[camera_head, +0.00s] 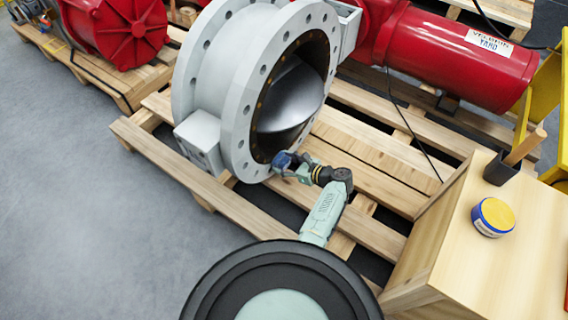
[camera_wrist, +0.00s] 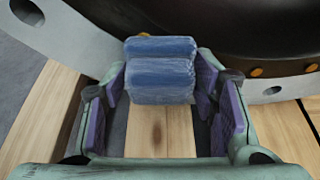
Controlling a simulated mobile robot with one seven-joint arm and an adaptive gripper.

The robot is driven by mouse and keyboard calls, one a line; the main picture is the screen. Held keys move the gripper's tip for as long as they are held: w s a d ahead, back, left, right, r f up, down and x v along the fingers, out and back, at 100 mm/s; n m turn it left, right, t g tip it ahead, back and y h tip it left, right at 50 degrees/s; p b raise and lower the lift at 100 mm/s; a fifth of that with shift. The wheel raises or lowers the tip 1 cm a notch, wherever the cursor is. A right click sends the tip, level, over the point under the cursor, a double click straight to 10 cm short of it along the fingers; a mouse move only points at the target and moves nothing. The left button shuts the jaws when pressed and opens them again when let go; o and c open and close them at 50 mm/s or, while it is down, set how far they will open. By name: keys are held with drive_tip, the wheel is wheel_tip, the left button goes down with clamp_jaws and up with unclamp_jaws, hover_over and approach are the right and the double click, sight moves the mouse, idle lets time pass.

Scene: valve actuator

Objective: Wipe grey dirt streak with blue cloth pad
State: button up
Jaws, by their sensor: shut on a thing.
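My gripper (camera_head: 293,168) is at the lower inner edge of the large grey valve's (camera_head: 205,85) flange. It is shut on the blue cloth pad (camera_wrist: 160,72), which sits between the purple-lined fingers in the wrist view. In the head view the pad (camera_head: 281,160) shows as a small dark blue patch against the bore's lower rim. I cannot tell whether it touches the surface. The valve's dark bore holds a shiny grey disc (camera_head: 291,98). I cannot make out a grey dirt streak in either view; the pad or gripper may hide it.
The valve lies on a slatted wooden pallet (camera_head: 362,150) with open gaps. A red actuator cylinder (camera_head: 450,55) extends right behind it. Grey floor is clear at left.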

sight(277, 164)
drive_tip(key=shift+s+a+r+p, duration=0.35)
drive_tip(key=shift+s+r+p, duration=0.25)
drive_tip(key=shift+p, duration=0.65)
drive_tip(key=shift+s+a+r+p, duration=0.3)
drive_tip(key=shift+s+r+p, duration=0.3)
drive_tip(key=shift+p, duration=0.65)
drive_tip(key=s+a+r+p, duration=0.1)
drive_tip(key=p, duration=0.1)
drive_tip(key=s+a+r+p, duration=0.1)
drive_tip(key=r+p, duration=0.1)
drive_tip(key=p, duration=0.1)
drive_tip(key=shift+f, duration=0.1)
drive_tip(key=shift+d, duration=0.15)
drive_tip(key=shift+s+d+p, duration=0.35)
drive_tip(key=shift+s+d, duration=0.55)
drive_tip(key=shift+d, duration=0.3)
drive_tip(key=shift+s+d+p, duration=0.35)
drive_tip(key=shift+s+d, duration=0.5)
drive_tip(key=shift+d, duration=0.3)
drive_tip(key=shift+s+d, duration=0.9)
drive_tip(key=shift+d, duration=0.3)
